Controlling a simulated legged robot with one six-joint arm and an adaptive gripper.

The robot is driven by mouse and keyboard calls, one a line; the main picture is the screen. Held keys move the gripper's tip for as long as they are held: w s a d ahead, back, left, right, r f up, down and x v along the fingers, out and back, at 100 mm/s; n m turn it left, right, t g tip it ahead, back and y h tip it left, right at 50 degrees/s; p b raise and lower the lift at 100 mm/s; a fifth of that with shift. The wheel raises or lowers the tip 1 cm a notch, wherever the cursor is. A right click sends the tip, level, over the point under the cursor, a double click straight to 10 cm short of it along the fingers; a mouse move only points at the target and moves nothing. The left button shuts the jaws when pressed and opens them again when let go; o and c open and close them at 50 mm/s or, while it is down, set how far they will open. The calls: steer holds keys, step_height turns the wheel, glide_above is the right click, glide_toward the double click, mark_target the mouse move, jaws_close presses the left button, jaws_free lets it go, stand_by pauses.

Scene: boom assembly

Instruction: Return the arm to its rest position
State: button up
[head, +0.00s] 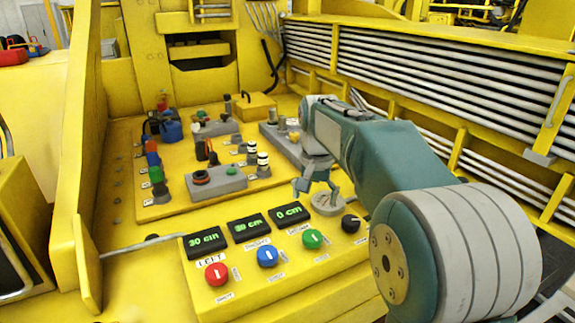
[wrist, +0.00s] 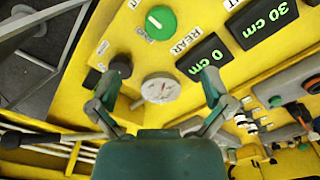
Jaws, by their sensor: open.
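My arm (head: 385,155) reaches from the lower right over the yellow control panel. My gripper (head: 317,190) hangs above the panel near a round pale gauge (head: 327,203). In the wrist view my gripper (wrist: 166,72) has its two fingers spread wide apart, with nothing between them. The gauge (wrist: 160,88) shows beyond the gap, below the green knob (wrist: 161,22). I cannot tell the exact height of the fingers above the panel.
The panel has red (head: 217,274), blue (head: 267,256), green (head: 312,239) and black (head: 351,223) knobs below three displays; the right display (head: 289,213) reads 0 cm. Valves and connectors (head: 215,180) stand behind. Yellow railing with silver pipes (head: 440,85) runs along the right.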

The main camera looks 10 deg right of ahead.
steer(key=s+r+n+t, duration=0.3)
steer(key=s, duration=1.2)
steer(key=s+f+n+t, duration=0.2)
steer(key=s+f, duration=0.4)
steer(key=s, duration=0.5)
steer(key=shift+s, duration=0.3)
